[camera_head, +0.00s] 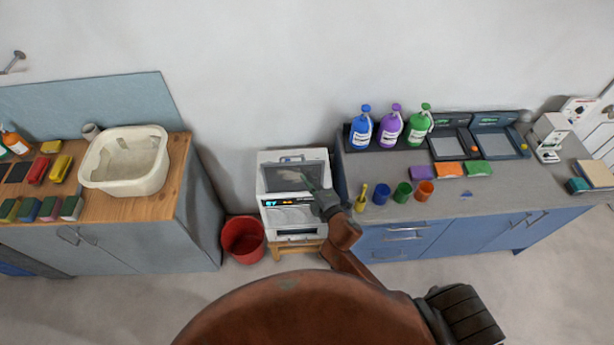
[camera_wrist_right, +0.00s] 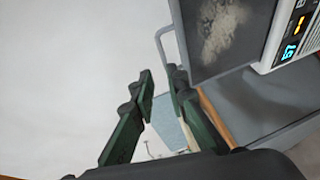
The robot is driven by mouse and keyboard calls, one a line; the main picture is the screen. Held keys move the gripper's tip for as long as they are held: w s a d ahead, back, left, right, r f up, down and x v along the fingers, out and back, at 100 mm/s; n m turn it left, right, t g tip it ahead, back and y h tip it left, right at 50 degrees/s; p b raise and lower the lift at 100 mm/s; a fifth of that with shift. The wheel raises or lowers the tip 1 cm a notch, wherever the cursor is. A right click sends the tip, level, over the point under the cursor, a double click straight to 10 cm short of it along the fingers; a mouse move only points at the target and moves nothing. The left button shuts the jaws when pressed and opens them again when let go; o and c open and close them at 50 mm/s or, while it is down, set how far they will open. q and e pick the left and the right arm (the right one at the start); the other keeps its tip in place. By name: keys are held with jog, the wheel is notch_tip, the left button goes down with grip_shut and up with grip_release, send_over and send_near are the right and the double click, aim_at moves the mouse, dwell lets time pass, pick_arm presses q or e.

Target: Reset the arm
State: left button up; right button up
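My right arm comes up from the bottom of the head view. Its right gripper (camera_head: 305,178) is in front of a white machine (camera_head: 289,218) with a dark window and a lit display. In the right wrist view the two green fingers of the right gripper (camera_wrist_right: 162,75) stand apart with nothing between them. The machine's dark panel (camera_wrist_right: 222,35) and a grey bar handle (camera_wrist_right: 163,38) are close to the right finger. I cannot tell whether the finger touches them. My left gripper is not in view.
A red bucket (camera_head: 243,239) stands on the floor left of the machine. A wooden-topped cabinet with a white basin (camera_head: 126,161) is at left. A blue cabinet (camera_head: 405,240) at right carries bottles, colored cups (camera_head: 381,194) and trays. The floor in front is clear.

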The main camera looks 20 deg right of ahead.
jog(key=shift+f, duration=0.1)
dwell(0.4)
jog(key=s+d+f+m+g+h+b, duration=0.1)
jog(key=s+d+f+m+g+b, duration=0.3)
jog(key=f, duration=1)
jog(key=s+d+f+m+g, duration=0.15)
jog(key=s+f, duration=0.35)
jog(key=f, duration=1)
jog(key=s+d+f+m+g+h+b, duration=0.1)
jog(key=s+d+f+m+g+b, duration=0.3)
jog(key=f, duration=1)
jog(key=s+d+f+m+g, duration=0.1)
jog(key=s+d+f+m, duration=0.15)
jog(key=s+f, duration=1.5)
jog(key=s+f+m+g+b, duration=0.2)
jog(key=s+f, duration=0.3)
jog(key=s, duration=0.7)
jog(key=s+f+m+g+b, duration=0.1)
jog(key=s+f, duration=0.4)
jog(key=s, duration=0.7)
jog(key=shift+f+m+g+b, duration=0.35)
jog(key=shift+m+g, duration=0.3)
jog(key=shift+m, duration=0.35)
jog(key=shift+w+d, duration=0.1)
